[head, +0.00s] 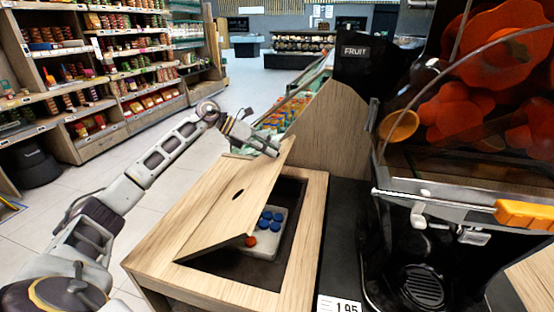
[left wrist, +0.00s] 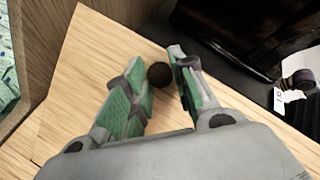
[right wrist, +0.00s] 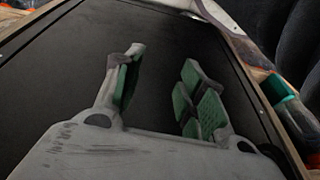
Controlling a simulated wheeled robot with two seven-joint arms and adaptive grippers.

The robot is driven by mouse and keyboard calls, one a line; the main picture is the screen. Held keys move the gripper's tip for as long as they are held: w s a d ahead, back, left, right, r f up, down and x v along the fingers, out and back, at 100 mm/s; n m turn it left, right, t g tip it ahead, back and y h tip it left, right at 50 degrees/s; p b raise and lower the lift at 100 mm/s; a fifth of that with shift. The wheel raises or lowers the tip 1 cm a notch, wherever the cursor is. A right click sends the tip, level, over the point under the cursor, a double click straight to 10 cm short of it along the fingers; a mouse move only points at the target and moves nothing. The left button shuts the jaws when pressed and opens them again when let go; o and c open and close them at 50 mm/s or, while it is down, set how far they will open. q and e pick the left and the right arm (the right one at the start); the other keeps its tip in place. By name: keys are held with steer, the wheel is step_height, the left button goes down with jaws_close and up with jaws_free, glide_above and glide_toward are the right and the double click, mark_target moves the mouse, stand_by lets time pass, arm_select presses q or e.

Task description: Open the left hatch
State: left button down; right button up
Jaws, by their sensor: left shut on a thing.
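The left hatch (head: 222,208) is a light wooden panel with a round dark hole. In the head view it is tilted up over an opening in the wooden counter. My left gripper (head: 268,148) is at its raised far edge, shut on the hatch. In the left wrist view, the fingers (left wrist: 156,58) stand on either side of the dark hole (left wrist: 159,75), with the wood below. The exact contact is hidden. My right gripper (right wrist: 158,72) shows only in the right wrist view, open and empty above a dark flat surface.
In the opening is a pale tray (head: 262,249) with several blue caps and one orange-red cap. The juicer (head: 430,255) with orange pieces stands to the right. A wooden side panel (head: 322,130) rises behind the counter. Store shelves (head: 110,70) stand at the left.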

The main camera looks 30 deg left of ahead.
arm_select(q)
steer(key=s+a+r+n+t+h+b, duration=0.1)
steer(key=s+a+r+h+b, duration=0.1)
steer(key=a, duration=0.6)
steer(key=s+a+r+n+t+h+b, duration=0.1)
steer(key=a+h, duration=0.3)
steer(key=a, duration=0.4)
steer(key=s+a+r+t+h+b, duration=0.2)
steer(key=s+a+r+t+h, duration=0.1)
steer(key=a, duration=0.6)
steer(key=shift+s+n+b, duration=0.25)
steer(key=shift+n+b, duration=0.15)
arm_select(e)
steer(key=a+f+t+y, duration=0.1)
steer(key=a+f+t, duration=0.1)
steer(key=a+f, duration=0.3)
steer(key=shift+w+f+y, duration=0.35)
steer(key=shift+f+y, duration=0.05)
steer(key=shift+f, duration=1.05)
steer(key=shift+a, duration=0.1)
arm_select(q)
steer(key=c, duration=1.2)
jaws_free()
steer(key=shift+d, duration=0.1)
